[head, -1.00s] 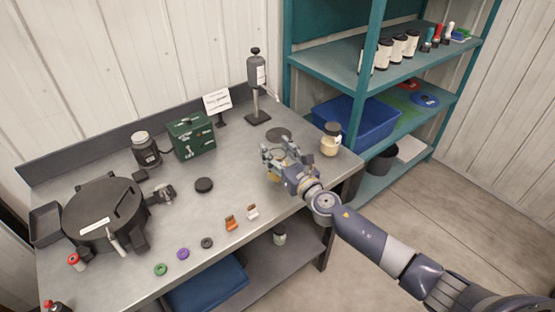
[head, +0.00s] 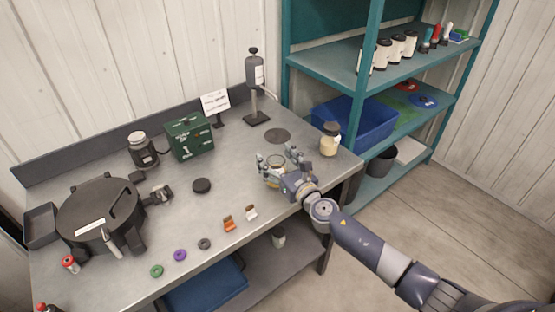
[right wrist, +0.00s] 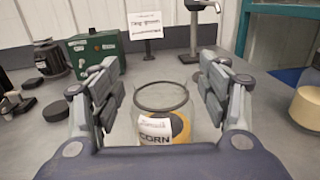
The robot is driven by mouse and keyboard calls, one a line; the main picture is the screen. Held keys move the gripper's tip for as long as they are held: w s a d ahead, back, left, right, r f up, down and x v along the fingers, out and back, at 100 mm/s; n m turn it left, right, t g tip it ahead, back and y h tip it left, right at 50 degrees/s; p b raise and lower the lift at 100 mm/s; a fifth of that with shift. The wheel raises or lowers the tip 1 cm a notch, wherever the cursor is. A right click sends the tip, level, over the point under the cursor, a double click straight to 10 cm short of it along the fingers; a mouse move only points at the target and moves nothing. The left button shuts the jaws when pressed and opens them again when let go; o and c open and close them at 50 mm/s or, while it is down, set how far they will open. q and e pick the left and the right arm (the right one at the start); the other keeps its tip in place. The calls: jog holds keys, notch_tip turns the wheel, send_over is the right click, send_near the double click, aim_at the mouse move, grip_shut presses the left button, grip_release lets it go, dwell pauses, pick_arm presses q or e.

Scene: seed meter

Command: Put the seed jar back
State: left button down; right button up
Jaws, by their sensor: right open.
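A clear glass jar (right wrist: 160,98) with a dark rim and a label reading CORN stands upright on the bench in the right wrist view. Something yellow shows low in it. In the head view the jar (head: 276,174) is partly hidden by my right gripper (head: 279,160). My right gripper is open, and its two fingers (right wrist: 160,95) stand left and right of the jar with visible gaps. A second jar (head: 329,141) with cream contents and a dark lid stands at the bench's right end. My left gripper is not in view.
A dark round pad (head: 278,136) lies behind the gripper. A black disc (head: 202,185), a green box (head: 190,137), a stand with a grey cylinder (head: 255,85) and a large black drum (head: 100,212) are on the bench. A teal shelf (head: 360,90) stands at right.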

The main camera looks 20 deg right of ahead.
jog(key=shift+r, duration=0.25)
jog(key=v, duration=1.2)
jog(key=shift+b, duration=0.35)
jog(key=shift+f, duration=0.15)
